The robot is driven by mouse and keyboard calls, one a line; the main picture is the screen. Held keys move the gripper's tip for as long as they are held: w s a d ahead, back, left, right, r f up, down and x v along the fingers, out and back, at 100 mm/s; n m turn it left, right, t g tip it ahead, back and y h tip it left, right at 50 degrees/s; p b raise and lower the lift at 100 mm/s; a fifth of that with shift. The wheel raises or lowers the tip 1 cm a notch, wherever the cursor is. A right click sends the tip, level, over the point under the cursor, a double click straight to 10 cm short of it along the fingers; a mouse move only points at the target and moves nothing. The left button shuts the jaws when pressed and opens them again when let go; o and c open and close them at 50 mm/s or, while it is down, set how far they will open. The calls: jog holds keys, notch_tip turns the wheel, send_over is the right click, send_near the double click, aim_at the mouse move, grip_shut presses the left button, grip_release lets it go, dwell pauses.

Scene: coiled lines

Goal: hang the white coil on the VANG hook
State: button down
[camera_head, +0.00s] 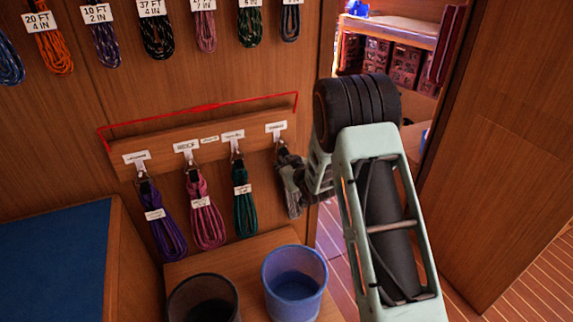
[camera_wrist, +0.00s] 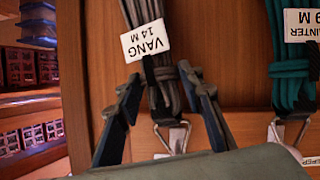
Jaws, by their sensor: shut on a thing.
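The white coil (camera_wrist: 170,95), greyish in this light, carries a tag (camera_wrist: 146,42) reading VANG 14 M, upside down in the wrist view. My gripper (camera_wrist: 160,76) is shut on its wrapped neck. A black strap leads from the neck to a metal hook (camera_wrist: 173,136) on the board; I cannot tell whether the strap's ring is seated on it. In the head view, my gripper (camera_head: 290,182) is just below the rightmost hook (camera_head: 279,140), under a white label (camera_head: 276,128) too small to read.
Purple (camera_head: 163,225), pink (camera_head: 205,212) and teal (camera_head: 245,205) coils hang on the other hooks to the left. A red line edges the hook board (camera_head: 205,140). A blue bin (camera_head: 294,280) and a dark bin (camera_head: 203,298) stand below. A doorway opens on the right.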

jog(key=shift+d+r, duration=0.1)
dwell(0.3)
jog(key=c, duration=1.2)
grip_release()
jog(key=shift+c, duration=0.2)
jog(key=shift+f, duration=0.2)
